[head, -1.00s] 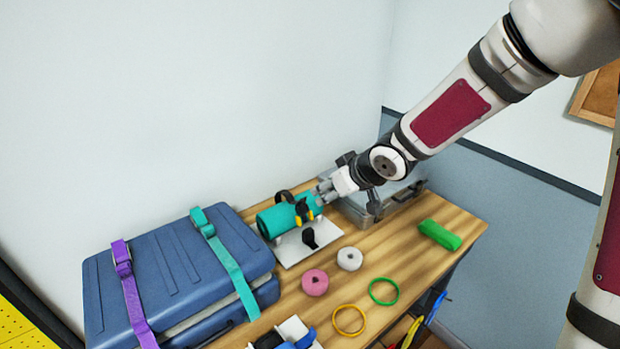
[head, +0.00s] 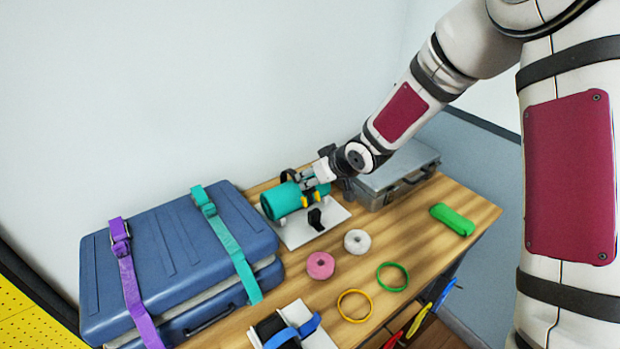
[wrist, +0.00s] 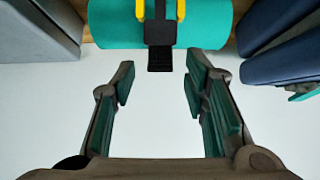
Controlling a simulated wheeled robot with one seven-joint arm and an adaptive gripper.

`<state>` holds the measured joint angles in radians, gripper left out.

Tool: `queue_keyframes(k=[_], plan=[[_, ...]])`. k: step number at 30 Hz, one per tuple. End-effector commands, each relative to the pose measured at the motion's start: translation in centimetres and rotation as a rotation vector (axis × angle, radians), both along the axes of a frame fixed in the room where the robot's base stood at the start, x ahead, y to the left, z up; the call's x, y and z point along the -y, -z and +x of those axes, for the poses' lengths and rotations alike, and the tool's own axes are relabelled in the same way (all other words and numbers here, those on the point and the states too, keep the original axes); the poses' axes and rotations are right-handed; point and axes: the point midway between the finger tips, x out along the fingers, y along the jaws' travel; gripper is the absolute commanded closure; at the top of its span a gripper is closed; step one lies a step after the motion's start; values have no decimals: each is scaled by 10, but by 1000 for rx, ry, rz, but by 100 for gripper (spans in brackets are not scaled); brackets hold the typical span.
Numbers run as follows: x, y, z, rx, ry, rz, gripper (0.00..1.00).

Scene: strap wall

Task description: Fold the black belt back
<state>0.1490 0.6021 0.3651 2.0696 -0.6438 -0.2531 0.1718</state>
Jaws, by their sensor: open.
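The teal roll (head: 282,202) lies on a white-plated stand (head: 299,233) on the table. A black belt goes over it, with a dark loop (head: 289,175) standing up behind the roll. A black piece (head: 315,218) stands at the plate's front. In the wrist view the black belt (wrist: 160,58) comes off the teal roll (wrist: 112,28) between two yellow parts, its end hanging free. My gripper (wrist: 158,82) is open, with the belt end beyond and between its fingertips, not gripped.
A blue suitcase (head: 165,255) with purple and teal straps is at left. A grey case (head: 390,180) stands close on the right. The wall is close behind.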

Motion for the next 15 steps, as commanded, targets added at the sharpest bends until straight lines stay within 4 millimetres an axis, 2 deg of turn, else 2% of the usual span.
queue_keyframes(k=[6, 15], plan=[[-8, 14, 11, -1, 0, -1, 59], [-8, 16, 13, 0, 1, -1, 59]])
